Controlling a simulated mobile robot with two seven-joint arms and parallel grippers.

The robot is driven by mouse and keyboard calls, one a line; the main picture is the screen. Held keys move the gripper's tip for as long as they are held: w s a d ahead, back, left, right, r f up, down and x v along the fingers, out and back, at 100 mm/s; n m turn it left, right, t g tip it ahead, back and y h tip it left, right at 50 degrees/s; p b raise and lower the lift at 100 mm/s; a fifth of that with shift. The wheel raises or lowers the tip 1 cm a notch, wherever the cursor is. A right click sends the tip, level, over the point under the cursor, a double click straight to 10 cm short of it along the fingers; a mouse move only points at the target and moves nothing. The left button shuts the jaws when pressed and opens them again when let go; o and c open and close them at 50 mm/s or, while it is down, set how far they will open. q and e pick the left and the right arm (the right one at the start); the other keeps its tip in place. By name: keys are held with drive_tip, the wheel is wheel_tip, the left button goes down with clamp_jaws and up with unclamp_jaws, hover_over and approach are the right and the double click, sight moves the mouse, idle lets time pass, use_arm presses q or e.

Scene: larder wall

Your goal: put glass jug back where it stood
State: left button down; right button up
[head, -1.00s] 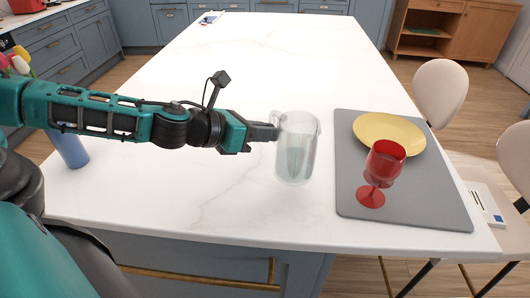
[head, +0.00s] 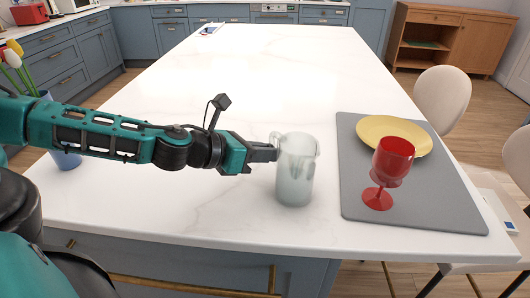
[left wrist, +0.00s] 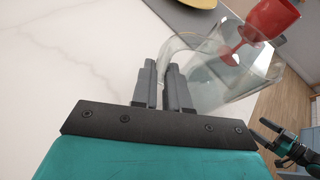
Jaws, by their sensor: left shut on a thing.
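The clear glass jug (head: 295,178) is upright over the near part of the white island top, left of the grey placemat. I cannot tell whether its base touches the top. My left gripper (head: 272,152) comes from the left and is shut on the jug's handle side. In the left wrist view the gripper's two fingers (left wrist: 166,88) are close together at the handle, and the jug (left wrist: 225,80) stands beyond them, tilted in the picture. A dark gripper, apparently my right one (left wrist: 268,130), shows small at the right edge; its opening is unclear.
The grey placemat (head: 410,205) lies right of the jug, with a red goblet (head: 393,158) and a yellow plate (head: 395,135) on it. A blue vase with tulips (head: 66,158) stands at the left. The island top (head: 250,80) behind the jug is clear. Chairs stand at the right.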

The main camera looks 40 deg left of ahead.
use_arm(q)
drive_tip(key=c, duration=1.1)
unclamp_jaws()
drive_tip(key=shift+f, duration=0.1)
drive_tip(key=shift+s+r, duration=0.1)
drive_tip(key=shift+r, duration=0.15)
drive_tip(key=b+v, duration=0.3)
drive_tip(key=v, duration=0.9)
use_arm(e)
drive_tip(key=shift+w+a+f, duration=0.25)
drive_tip(key=shift+a+f, duration=0.3)
drive_tip(key=shift+f, duration=0.3)
drive_tip(key=shift+d+y, duration=0.1)
drive_tip(key=shift+y, duration=0.2)
use_arm(q)
drive_tip(key=shift+f, duration=0.1)
